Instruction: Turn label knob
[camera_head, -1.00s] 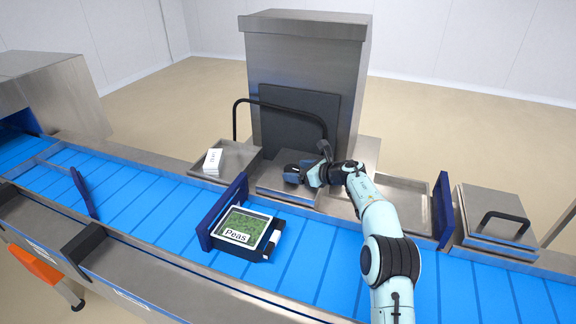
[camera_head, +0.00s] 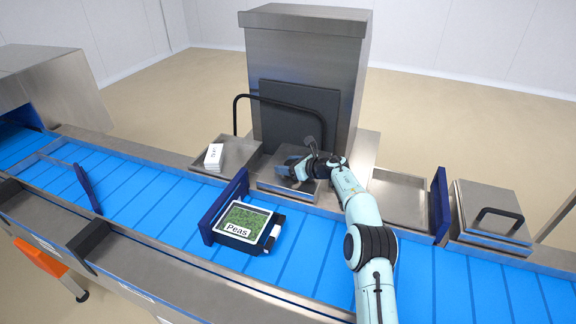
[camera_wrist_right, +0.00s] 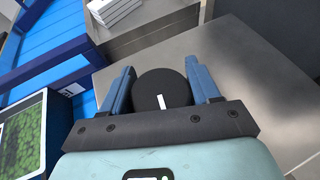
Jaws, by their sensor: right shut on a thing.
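The label knob (camera_wrist_right: 162,88) is a round black dial with a white mark, on top of a steel box (camera_wrist_right: 240,75). In the right wrist view it sits between the two blue fingers of my right gripper (camera_wrist_right: 162,90), which is shut on it. My left gripper is not in view.
A tray labelled Peas (camera_head: 243,222) sits on the blue conveyor (camera_head: 150,205) against a dark blue stop plate (camera_head: 226,203). White labels (camera_head: 213,156) lie in a steel holder to the left. A black bar handle (camera_head: 280,104) arches behind the gripper. A handled steel lid (camera_head: 492,215) is at right.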

